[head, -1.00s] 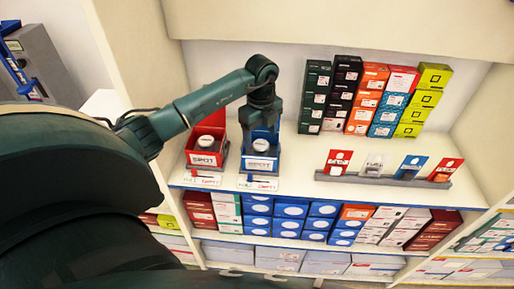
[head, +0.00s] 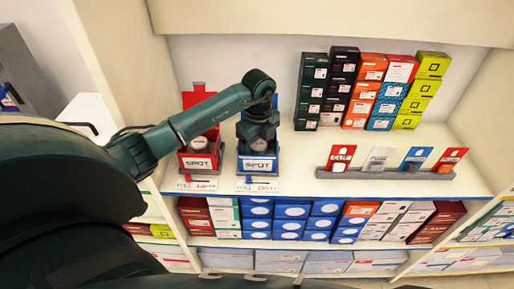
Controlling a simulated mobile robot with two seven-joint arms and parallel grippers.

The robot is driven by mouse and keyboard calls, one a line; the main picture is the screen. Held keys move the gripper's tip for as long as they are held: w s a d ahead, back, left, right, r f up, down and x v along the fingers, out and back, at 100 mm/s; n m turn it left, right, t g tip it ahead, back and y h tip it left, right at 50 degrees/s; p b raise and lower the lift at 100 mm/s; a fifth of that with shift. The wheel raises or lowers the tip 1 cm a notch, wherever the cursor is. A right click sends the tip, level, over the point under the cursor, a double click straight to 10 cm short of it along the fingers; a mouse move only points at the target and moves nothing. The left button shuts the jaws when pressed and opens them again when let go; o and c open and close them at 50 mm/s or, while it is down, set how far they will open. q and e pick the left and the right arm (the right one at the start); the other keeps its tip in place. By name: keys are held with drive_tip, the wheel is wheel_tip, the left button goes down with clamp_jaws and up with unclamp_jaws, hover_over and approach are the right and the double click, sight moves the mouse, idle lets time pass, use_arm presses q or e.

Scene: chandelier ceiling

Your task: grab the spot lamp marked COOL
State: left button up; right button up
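Two open boxes labelled SPOT stand on the white shelf: a red one (head: 198,162) on the left and a blue one (head: 258,166) on the right. A pale round lamp top (head: 199,143) shows in the red box. My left gripper (head: 257,142) points down into the blue box and hides most of its inside. A pale rounded shape shows just below it. Its fingers are too hidden to tell open from shut. No COOL mark is legible; small cards lie before both boxes. My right gripper is not in view.
Stacks of coloured cartons (head: 385,92) stand at the back of the shelf. A grey rack (head: 390,174) with several upright cards stands at the front right. The shelf (head: 295,170) between the blue box and the rack is clear. More cartons (head: 290,212) fill the level below.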

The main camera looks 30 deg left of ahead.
use_arm(q)
drive_tip(key=c, duration=1)
drive_tip(key=shift+a+r, duration=0.1)
